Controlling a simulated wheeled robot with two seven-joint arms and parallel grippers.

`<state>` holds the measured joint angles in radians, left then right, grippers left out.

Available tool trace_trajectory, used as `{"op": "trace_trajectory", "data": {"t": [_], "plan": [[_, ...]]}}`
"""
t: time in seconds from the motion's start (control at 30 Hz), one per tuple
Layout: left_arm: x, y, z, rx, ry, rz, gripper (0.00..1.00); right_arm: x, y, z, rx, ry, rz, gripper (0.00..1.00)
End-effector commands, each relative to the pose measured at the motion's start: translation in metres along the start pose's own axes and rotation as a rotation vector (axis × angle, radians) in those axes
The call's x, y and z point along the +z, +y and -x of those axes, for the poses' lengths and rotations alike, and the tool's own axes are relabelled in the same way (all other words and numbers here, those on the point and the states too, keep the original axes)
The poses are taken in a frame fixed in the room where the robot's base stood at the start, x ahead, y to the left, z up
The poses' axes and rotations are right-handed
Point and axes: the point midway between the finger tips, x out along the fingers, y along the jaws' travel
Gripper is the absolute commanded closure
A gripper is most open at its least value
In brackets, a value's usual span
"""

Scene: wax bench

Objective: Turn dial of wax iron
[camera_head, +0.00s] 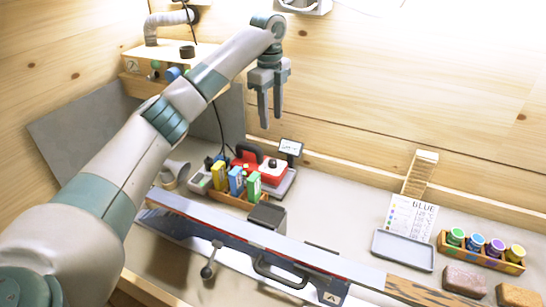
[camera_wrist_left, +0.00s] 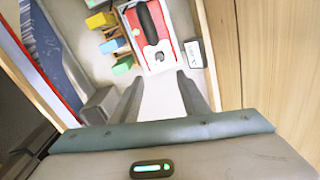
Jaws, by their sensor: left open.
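The red wax iron (camera_head: 273,172) with its black handle stands on the bench behind the rail. A small dark round part, likely its dial, shows on its pale top, and in the left wrist view this dial (camera_wrist_left: 158,56) sits at the iron's near end. My left gripper (camera_head: 270,108) hangs above the iron, fingers pointing down, open and empty. In the left wrist view the iron (camera_wrist_left: 155,30) lies ahead of the open fingers (camera_wrist_left: 162,85), which do not touch it. My right gripper is not in view.
Yellow, blue and green wax blocks (camera_head: 236,180) stand in a holder left of the iron. A small display (camera_head: 290,148) stands behind it. A long ski (camera_head: 260,240) lies along the front. A grey tray (camera_head: 403,250) and coloured jars (camera_head: 476,243) are at right.

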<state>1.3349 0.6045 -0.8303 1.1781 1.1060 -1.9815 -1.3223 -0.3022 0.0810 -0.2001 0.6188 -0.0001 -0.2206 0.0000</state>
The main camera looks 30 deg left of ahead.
Motion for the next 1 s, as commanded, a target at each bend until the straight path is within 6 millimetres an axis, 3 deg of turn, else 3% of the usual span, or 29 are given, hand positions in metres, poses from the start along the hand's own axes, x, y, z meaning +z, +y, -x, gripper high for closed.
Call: {"op": "trace_trajectory", "data": {"t": [0.27,0.8,1.0], "plan": [[0.0,0.001,-0.035,0.003,0.0,0.0,0.59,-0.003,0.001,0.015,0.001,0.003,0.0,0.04],[0.0,0.001,-0.131,0.003,0.001,0.0,0.59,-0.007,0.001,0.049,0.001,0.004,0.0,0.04],[0.0,0.001,-0.154,0.001,0.0,0.001,0.59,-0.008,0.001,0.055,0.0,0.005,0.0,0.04]]}}
